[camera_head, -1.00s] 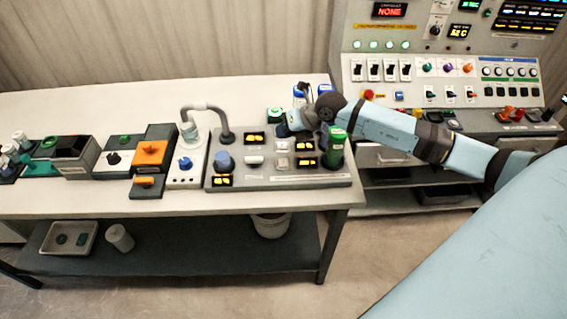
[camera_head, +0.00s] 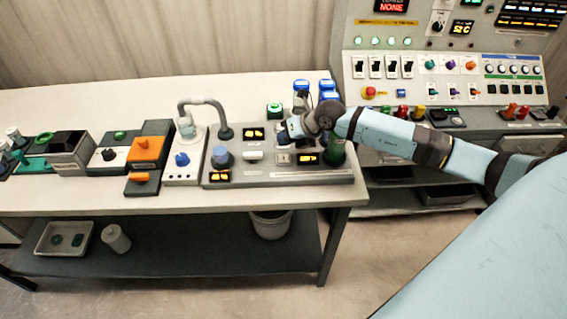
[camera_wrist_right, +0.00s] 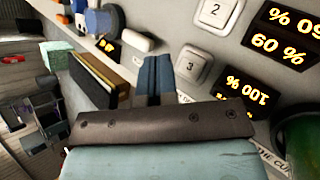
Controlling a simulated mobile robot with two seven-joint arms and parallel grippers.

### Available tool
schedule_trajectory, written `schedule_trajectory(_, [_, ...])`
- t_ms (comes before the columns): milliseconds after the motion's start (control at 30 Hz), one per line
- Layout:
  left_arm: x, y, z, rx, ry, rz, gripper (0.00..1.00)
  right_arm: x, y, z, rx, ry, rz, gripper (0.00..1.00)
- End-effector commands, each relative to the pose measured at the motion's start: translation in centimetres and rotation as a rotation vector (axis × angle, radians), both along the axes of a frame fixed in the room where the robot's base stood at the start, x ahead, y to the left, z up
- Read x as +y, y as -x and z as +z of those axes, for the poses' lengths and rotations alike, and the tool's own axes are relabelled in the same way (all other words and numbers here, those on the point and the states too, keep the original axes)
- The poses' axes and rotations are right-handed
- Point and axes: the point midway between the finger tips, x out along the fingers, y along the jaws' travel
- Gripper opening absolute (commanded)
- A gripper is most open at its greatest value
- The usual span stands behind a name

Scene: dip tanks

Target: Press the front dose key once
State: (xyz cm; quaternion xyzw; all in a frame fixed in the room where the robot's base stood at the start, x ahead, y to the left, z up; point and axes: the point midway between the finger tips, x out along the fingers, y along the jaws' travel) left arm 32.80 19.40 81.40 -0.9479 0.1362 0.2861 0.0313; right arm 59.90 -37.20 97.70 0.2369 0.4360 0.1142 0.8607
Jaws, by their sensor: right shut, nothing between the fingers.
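A grey dosing panel (camera_head: 240,178) lies on the bench in the head view. Its frontmost visible key (camera_head: 283,158) is a pale square button beside a lit amber display (camera_head: 308,158). In the right wrist view this appears to be the key marked 3 (camera_wrist_right: 192,67), next to a key marked 2 (camera_wrist_right: 213,11). My right gripper (camera_head: 287,135) is over the panel, hiding its back part. Its dark blue fingers (camera_wrist_right: 156,62) are shut together and empty, with the tips beside key 3; I cannot tell whether they touch anything. My left gripper is not in view.
A blue knob (camera_head: 221,156) and a white bar (camera_head: 253,155) sit left of the keys. A control console (camera_head: 440,75) stands at the right.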

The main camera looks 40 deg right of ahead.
Motion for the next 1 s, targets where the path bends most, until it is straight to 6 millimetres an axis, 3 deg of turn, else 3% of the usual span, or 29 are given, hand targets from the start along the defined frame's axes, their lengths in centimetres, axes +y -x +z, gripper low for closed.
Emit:
schedule_trajectory(33, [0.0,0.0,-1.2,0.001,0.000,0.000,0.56,0.0,0.0,-1.4,0.001,0.001,0.000,0.00])
schedule_trajectory(267, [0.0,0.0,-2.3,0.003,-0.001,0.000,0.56,0.0,0.0,-3.4,0.002,0.000,-0.001,0.00])
schedule_trajectory(1000, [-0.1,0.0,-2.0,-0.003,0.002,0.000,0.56,0.0,0.0,-3.5,0.000,0.000,0.000,0.00])
